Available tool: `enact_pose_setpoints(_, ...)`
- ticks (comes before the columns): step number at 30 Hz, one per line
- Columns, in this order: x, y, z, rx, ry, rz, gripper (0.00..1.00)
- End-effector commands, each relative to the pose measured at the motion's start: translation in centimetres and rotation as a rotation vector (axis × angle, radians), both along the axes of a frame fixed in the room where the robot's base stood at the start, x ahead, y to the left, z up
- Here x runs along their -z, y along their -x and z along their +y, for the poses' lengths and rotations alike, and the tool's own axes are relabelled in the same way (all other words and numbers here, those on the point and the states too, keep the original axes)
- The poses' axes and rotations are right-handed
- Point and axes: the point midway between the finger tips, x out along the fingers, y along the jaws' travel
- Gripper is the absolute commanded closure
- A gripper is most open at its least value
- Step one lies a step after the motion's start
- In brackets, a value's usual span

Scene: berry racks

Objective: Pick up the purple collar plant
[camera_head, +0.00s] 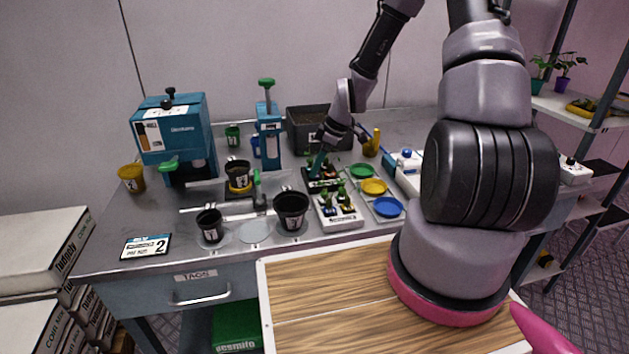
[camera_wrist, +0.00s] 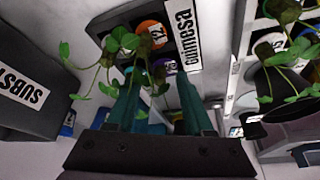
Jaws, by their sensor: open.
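My gripper (camera_wrist: 158,80) is open in the wrist view, its two teal fingers apart. A purple collar (camera_wrist: 164,68) shows small beyond and between the fingertips, partly hidden by leaves and fingers. It sits beside an orange collar (camera_wrist: 150,34) marked 12, on a white labelled tray (camera_wrist: 183,28). Green seedling leaves (camera_wrist: 122,40) hang over the left finger. Whether the fingers touch the purple collar plant, I cannot tell. In the head view, my gripper (camera_head: 319,162) is at a dark plant holder (camera_head: 312,186); the purple collar cannot be made out there.
A white tray (camera_head: 343,224) with several seedlings stands in front of my gripper. Green, yellow and blue dishes (camera_head: 388,207) lie to its right. A dark substrate bin (camera_head: 303,130) stands behind, with a blue press (camera_head: 268,135) at left. Black pots (camera_head: 291,209) stand front left.

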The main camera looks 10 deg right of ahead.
Motion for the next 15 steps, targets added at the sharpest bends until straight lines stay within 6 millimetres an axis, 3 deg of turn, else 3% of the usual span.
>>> enact_pose_setpoints(5,0.00,-0.01,-0.02,0.000,0.000,-0.001,0.48)
enact_pose_setpoints(9,-0.01,-0.01,-0.02,0.001,0.000,0.000,0.97)
enact_pose_setpoints(15,-0.02,-0.01,-0.03,0.001,0.000,0.000,1.00)
